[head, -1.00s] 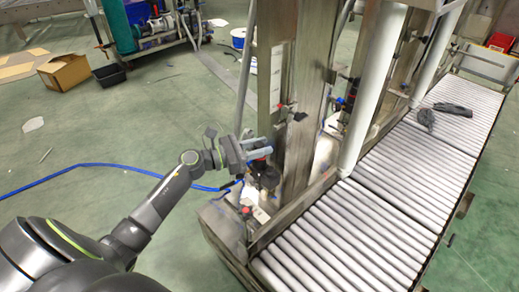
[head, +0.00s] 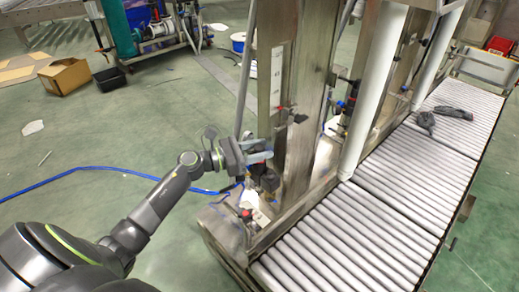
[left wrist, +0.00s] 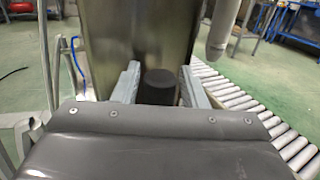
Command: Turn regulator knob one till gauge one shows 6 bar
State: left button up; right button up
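Regulator knob one, seen as a dark round knob (left wrist: 159,80), stands between the two grey fingers of my left gripper (left wrist: 159,88) in the left wrist view. The fingers are apart on either side of it, with a narrow gap showing at each side. In the head view the left gripper (head: 259,152) is at the dark regulator body (head: 265,180), beside the steel post. The fingers cover part of the regulator there. No gauge dial can be read in either view. My right gripper is not in view.
A steel post (head: 302,110) rises right behind the left gripper. A roller conveyor (head: 350,220) runs along the right, with dark gloves (head: 455,112) on it. A red-topped fitting (head: 246,213) sits low on the frame. A blue hose (head: 70,172) crosses the floor.

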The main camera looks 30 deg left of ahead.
pick_arm(q)
jog(key=shift+o, duration=0.9)
jog(key=shift+s+a, duration=0.15)
jog(key=v, duration=1.7)
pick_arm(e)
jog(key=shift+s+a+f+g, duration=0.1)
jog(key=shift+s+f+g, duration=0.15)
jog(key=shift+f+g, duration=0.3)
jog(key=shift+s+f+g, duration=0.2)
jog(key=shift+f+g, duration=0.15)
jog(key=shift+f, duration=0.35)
